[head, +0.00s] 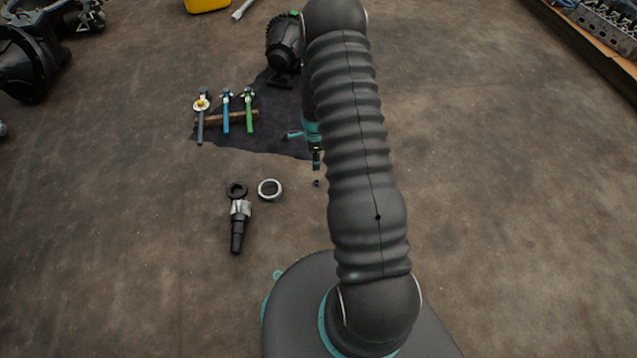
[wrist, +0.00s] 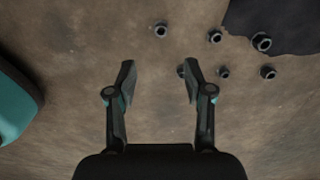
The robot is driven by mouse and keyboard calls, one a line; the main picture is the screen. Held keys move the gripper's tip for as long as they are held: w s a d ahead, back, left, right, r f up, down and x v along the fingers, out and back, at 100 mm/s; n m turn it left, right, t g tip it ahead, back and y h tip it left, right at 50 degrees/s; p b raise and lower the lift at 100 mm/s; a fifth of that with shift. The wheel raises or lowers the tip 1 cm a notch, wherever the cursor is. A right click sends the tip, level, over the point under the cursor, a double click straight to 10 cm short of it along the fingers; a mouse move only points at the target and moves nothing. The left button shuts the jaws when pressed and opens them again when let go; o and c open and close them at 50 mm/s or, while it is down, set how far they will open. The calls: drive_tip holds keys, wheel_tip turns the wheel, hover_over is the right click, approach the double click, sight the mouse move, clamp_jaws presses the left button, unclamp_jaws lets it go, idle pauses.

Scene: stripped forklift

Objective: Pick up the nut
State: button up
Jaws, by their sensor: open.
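Several small dark nuts lie on the brown floor in the wrist view. One nut (wrist: 161,30) lies by itself beyond the gap between my fingers. Another nut (wrist: 182,71) is partly hidden behind the right fingertip. More lie to the right, among them a larger nut (wrist: 261,41) at the dark cloth's edge. I cannot tell which one the task means. My gripper (wrist: 160,68) is open and empty, with its fingers wide apart. In the head view, my gripper (head: 316,158) points down near a small dark nut (head: 316,183), and my arm hides much of that area.
A dark cloth (head: 270,135) holds hand tools with blue and green handles (head: 237,112) and a black motor-like part (head: 284,45). A metal ring (head: 270,189) and a black shaft (head: 238,225) lie on the floor nearer me.

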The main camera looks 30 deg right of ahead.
hover_over(318, 185)
drive_tip(key=w, duration=0.1)
drive_tip(key=f, duration=0.8)
drive_tip(key=shift+a+f+b, duration=0.1)
drive_tip(key=shift+a+b, duration=0.1)
drive_tip(key=shift+b, duration=0.2)
drive_tip(key=shift+s+d+f+b, duration=0.1)
drive_tip(key=shift+d+f+b, duration=0.1)
drive_tip(key=shift+f, duration=1.15)
drive_tip(key=shift+d+f+b, duration=0.1)
drive_tip(key=shift+f+b, duration=0.1)
drive_tip(key=shift+f, duration=1.1)
clamp_jaws()
